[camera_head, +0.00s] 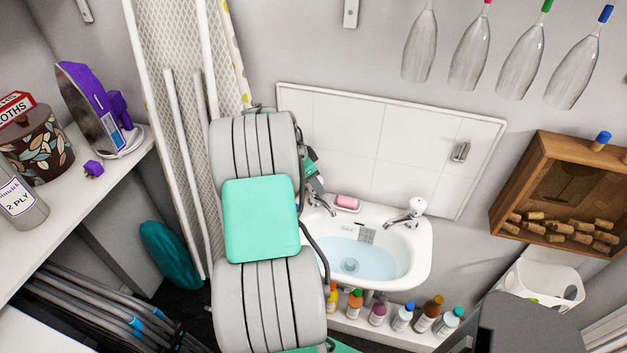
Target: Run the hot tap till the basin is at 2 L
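The white basin (421,262) is on the wall at centre right and holds pale blue water (362,257). I cannot read its volume. A small grey plate (366,236) is on the basin's back inner wall. The right tap (405,216) is chrome with a white knob on top. The left tap (321,204) is partly hidden by my arm. I cannot tell which is hot, and I see no clear stream from either. My gripper (315,178) shows only in part behind my arm, near the left tap; its fingers and any contact are hidden.
A pink soap (347,202) lies on the basin's back ledge. Several small bottles (402,317) stand on a shelf below the basin. A wooden box of corks (511,187) hangs at right. An ironing board (180,120) leans behind my arm. A purple iron (100,110) stands on the left shelf.

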